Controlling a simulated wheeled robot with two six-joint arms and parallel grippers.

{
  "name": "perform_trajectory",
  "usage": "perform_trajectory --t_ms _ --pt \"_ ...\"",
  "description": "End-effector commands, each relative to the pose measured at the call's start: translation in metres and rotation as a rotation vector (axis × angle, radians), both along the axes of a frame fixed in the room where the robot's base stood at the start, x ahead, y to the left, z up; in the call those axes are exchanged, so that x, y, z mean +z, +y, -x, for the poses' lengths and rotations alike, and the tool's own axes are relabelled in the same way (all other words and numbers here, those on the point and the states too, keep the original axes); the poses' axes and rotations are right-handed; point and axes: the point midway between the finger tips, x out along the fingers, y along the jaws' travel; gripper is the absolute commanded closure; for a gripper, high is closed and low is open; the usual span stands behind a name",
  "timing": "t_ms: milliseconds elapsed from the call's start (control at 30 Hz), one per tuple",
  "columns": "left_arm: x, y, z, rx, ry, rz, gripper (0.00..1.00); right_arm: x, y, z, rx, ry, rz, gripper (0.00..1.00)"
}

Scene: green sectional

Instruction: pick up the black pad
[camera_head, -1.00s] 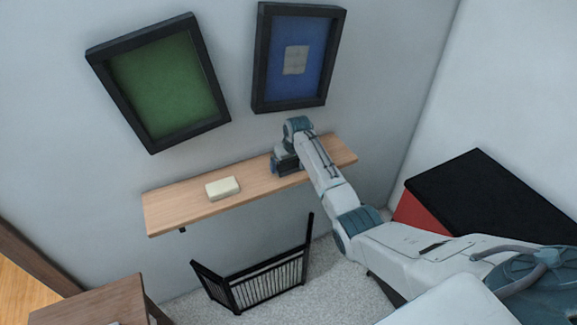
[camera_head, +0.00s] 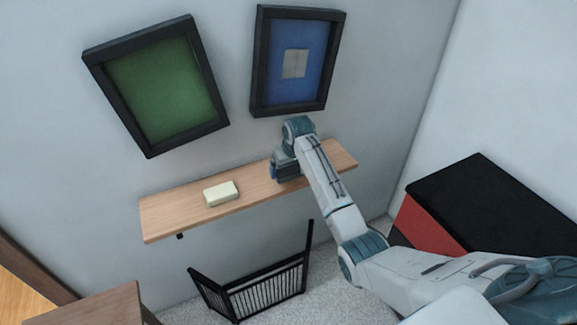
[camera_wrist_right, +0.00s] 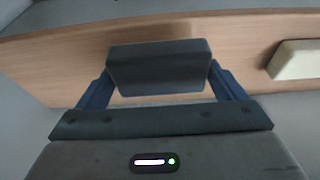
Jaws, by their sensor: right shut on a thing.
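The black pad (camera_wrist_right: 160,68) is a dark block held between the two blue fingers of my right gripper (camera_wrist_right: 158,85) in the right wrist view. The wooden shelf shows behind it in that view. In the head view my right gripper (camera_head: 286,168) is at the right part of the shelf, and the pad is hard to tell from the dark gripper there. Whether the pad touches the shelf cannot be told. My left gripper is not in view.
A cream block (camera_head: 221,193) lies on the wooden shelf (camera_head: 170,211), left of my right gripper. Two framed pictures, one green (camera_head: 160,88) and one blue (camera_head: 297,62), hang above. A black rack (camera_head: 262,289) stands below. A black-topped red box (camera_head: 490,205) is at right.

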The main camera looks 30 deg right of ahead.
Motion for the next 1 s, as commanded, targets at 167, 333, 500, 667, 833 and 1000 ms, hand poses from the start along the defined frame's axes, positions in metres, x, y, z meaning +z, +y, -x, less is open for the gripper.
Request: perform_trajectory --t_ms 167,333,500,667,833,1000 --pt "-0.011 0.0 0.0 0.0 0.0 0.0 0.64 0.001 0.018 0.039 0.001 -0.002 0.0 0.32" --pt "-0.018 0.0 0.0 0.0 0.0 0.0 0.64 0.005 0.034 0.072 0.002 -0.001 -0.002 0.32" --pt "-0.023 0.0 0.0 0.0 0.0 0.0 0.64 0.008 0.043 0.094 0.001 -0.001 0.0 0.32" --pt "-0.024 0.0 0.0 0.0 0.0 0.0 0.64 0.01 0.048 0.104 0.0 0.0 0.0 0.32" --pt "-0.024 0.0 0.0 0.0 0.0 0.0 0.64 0.011 0.049 0.107 0.0 0.0 0.0 0.32" --pt "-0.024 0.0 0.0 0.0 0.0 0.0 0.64 0.011 0.049 0.106 0.0 0.0 0.0 0.12"
